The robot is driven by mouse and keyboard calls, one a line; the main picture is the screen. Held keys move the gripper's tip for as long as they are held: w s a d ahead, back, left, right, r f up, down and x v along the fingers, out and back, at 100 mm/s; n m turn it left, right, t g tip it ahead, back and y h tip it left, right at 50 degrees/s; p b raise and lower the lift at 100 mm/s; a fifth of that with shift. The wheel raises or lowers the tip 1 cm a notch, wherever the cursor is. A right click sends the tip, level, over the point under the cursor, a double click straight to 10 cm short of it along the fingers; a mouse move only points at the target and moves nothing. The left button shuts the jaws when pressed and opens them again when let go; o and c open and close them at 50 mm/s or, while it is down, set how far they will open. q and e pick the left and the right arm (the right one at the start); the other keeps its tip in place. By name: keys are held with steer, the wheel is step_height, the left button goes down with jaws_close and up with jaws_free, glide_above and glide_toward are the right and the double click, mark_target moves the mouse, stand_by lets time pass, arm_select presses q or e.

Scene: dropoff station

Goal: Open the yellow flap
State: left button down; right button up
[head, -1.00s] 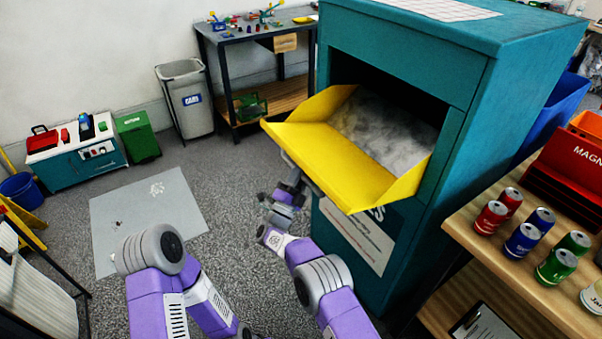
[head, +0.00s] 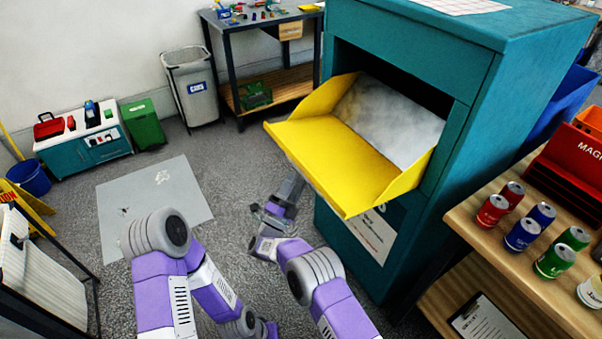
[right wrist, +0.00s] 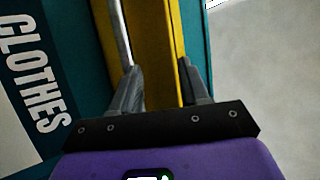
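The yellow flap (head: 340,158) on the teal bin (head: 405,55) is tilted out and down, with its opening exposed. My right gripper (head: 293,181) is below the flap's front left edge, its tips partly hidden. In the right wrist view the two fingers (right wrist: 160,70) stand apart. The yellow flap (right wrist: 160,25) fills the space beyond and between them. The flap's grey bar handle (right wrist: 120,35) runs to the left finger's tip, not visibly clamped. My left arm reaches down at the bottom of the head view, and its gripper is out of sight.
A wooden table (head: 480,240) with several cans (head: 520,234) and a red box (head: 570,165) stands close at the right. A grey bin (head: 192,90) and a workbench (head: 240,35) stand at the back.

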steer(key=shift+d+f, duration=0.1)
steer(key=shift+f, duration=0.05)
steer(key=s+d+f+b, duration=0.1)
steer(key=s+d+f, duration=0.1)
steer(key=f, duration=0.6)
steer(key=shift+d+b, duration=0.35)
steer(key=shift+d, duration=0.2)
stand_by(0.3)
stand_by(0.4)
